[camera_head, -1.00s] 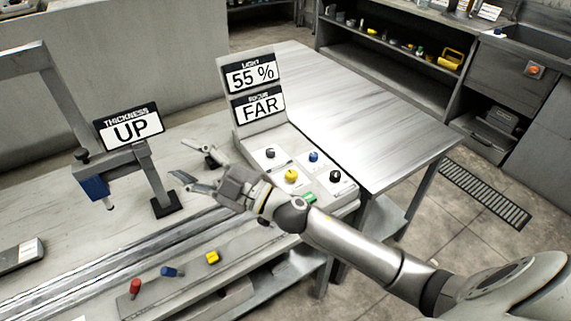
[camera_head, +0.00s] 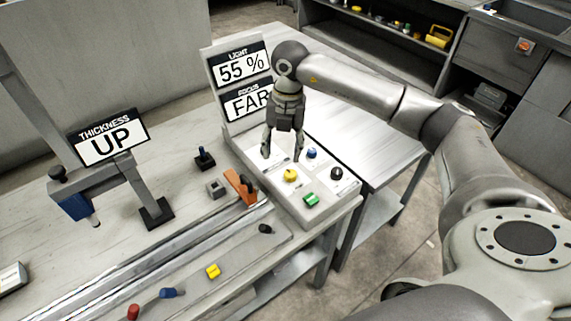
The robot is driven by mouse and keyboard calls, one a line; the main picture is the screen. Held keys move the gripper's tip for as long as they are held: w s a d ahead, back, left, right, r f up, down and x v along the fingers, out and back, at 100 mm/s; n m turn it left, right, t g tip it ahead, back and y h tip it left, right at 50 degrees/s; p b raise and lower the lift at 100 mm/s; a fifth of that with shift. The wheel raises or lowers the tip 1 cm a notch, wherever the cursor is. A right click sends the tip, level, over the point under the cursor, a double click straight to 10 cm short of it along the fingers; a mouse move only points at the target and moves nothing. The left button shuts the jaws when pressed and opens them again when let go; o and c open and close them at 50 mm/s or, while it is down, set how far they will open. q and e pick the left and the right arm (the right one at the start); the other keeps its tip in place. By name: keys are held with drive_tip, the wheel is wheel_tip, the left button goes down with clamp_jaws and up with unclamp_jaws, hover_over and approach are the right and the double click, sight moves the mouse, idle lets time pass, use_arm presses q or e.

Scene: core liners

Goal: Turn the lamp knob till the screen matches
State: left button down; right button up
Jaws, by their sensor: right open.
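The sloped control panel (camera_head: 270,188) carries several knobs: a blue one (camera_head: 311,153), a yellow one (camera_head: 290,175) and a black one (camera_head: 336,173), plus a green button (camera_head: 311,200). I cannot tell from labels which is the lamp knob. The light screen (camera_head: 241,67) reads "55 %" and the focus screen (camera_head: 246,103) reads "FAR", its right edge covered by my arm. My right gripper (camera_head: 282,156) points down over the panel's back left, fingers apart. The dark knob there is hidden by the gripper. My left gripper is not in view.
A thickness sign (camera_head: 108,138) reading "UP" stands on a metal stand at left. A black joystick (camera_head: 204,160) and an orange-handled piece (camera_head: 240,187) stand left of the panel. Red, blue and yellow pieces lie at the front. The metal table (camera_head: 345,130) behind is clear.

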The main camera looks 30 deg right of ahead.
sight(290, 173)
drive_tip(key=shift+h, duration=0.5)
drive_tip(key=f, duration=0.3)
drive_tip(key=d+f+p, duration=0.1)
drive_tip(key=f, duration=0.2)
drive_tip(key=d+f+p, duration=0.1)
drive_tip(key=f, duration=0.3)
drive_tip(key=shift+d, duration=0.15)
drive_tip(key=c, duration=1)
